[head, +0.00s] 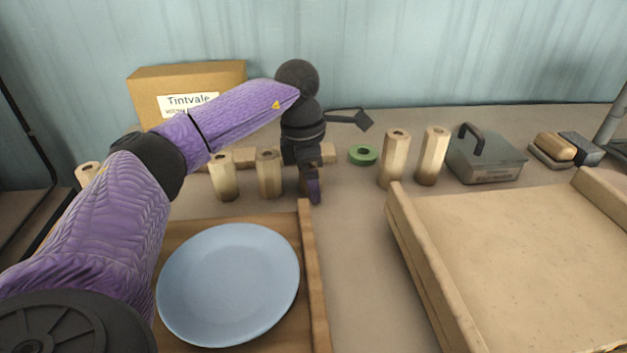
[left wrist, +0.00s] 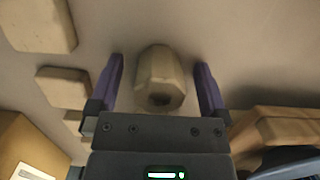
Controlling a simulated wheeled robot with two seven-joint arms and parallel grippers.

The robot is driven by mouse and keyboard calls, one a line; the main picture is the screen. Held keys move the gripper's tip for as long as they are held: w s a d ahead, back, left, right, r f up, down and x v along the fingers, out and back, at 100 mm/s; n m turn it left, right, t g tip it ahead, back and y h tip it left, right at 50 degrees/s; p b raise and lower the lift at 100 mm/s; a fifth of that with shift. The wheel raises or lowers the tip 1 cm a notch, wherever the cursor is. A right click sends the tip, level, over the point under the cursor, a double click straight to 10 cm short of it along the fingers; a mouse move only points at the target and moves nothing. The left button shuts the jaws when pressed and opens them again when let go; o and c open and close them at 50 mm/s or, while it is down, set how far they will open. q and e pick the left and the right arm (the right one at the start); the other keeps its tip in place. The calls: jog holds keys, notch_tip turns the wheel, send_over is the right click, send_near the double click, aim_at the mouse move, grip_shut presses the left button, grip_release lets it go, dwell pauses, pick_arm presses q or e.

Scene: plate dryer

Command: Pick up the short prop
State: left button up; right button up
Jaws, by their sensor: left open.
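Several short tan hexagonal props with a hole in the top stand on the table in the head view, such as one short prop (head: 223,177) and another short prop (head: 269,175). My left gripper (head: 314,190) points down at the right end of this row, over a further prop that it mostly hides. In the left wrist view that prop (left wrist: 160,78) sits between the two spread purple fingers, with a gap on each side. The left gripper is open. My right gripper is not in view.
Two taller props (head: 394,158) stand to the right, near a green ring (head: 363,155) and a grey handled box (head: 486,155). A blue plate (head: 229,285) lies in a wooden tray (head: 315,285). A larger tray (head: 520,240) is at right. A cardboard box (head: 188,82) stands behind.

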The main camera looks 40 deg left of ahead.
pick_arm(q)
grip_shut()
dwell(0.4)
